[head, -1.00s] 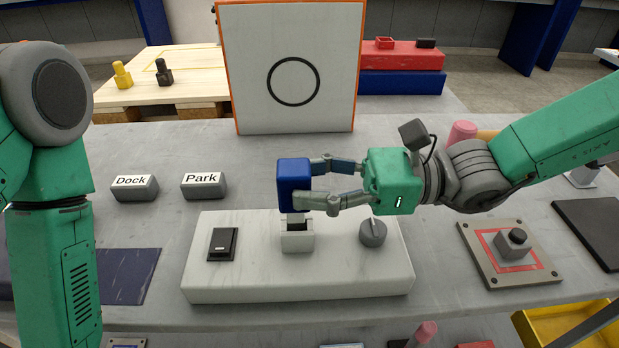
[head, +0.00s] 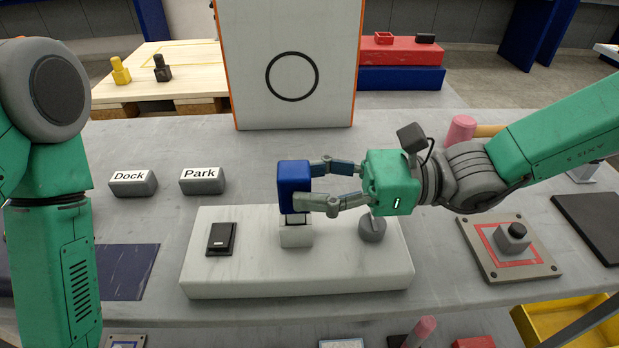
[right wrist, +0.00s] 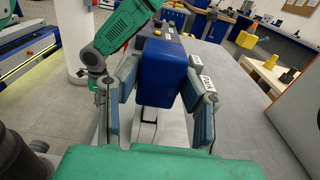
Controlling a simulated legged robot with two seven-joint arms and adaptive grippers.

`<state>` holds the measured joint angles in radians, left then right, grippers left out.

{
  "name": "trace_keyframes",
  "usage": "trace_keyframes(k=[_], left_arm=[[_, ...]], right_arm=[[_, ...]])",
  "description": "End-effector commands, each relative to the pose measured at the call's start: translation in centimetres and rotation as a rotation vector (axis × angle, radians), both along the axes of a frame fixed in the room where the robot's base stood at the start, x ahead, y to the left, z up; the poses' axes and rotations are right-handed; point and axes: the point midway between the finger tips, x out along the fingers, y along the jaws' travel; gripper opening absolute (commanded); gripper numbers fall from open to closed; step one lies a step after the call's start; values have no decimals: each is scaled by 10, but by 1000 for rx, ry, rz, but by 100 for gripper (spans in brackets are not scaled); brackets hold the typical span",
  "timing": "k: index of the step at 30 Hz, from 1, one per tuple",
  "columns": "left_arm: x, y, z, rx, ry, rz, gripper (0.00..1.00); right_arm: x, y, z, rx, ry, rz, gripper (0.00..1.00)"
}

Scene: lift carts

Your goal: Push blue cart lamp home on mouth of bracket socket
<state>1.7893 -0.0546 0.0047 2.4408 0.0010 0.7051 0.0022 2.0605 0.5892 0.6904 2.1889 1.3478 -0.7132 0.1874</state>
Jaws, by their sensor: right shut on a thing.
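The blue cart lamp (head: 293,188) is a blue block held in the right gripper (head: 327,184), directly above the bracket socket (head: 296,236). The socket is a small pale block in the middle of a white marbled base. A narrow dark and light part shows between the lamp and the socket; I cannot tell whether the lamp is fully seated. The blue lamp also shows between the two fingers in the right wrist view (right wrist: 163,73). My left arm stands at the left edge of the head view; its gripper is out of the picture.
On the white base (head: 340,275) sit a black rocker switch (head: 221,238) and a grey knob (head: 372,228). "Dock" (head: 132,183) and "Park" (head: 202,181) blocks stand behind left. A panel with a black ring (head: 292,110) stands behind. A plate with a button (head: 512,238) lies right.

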Motion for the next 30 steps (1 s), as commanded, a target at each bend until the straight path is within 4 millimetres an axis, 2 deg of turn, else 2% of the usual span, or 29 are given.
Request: trace_keyframes(k=[29,30], left_arm=[[0,0,-17,0,0,0,40],[0,0,-17,0,0,0,40]], right_arm=[[0,0,-30,1,0,0,3],[0,0,-30,1,-1,0,41]])
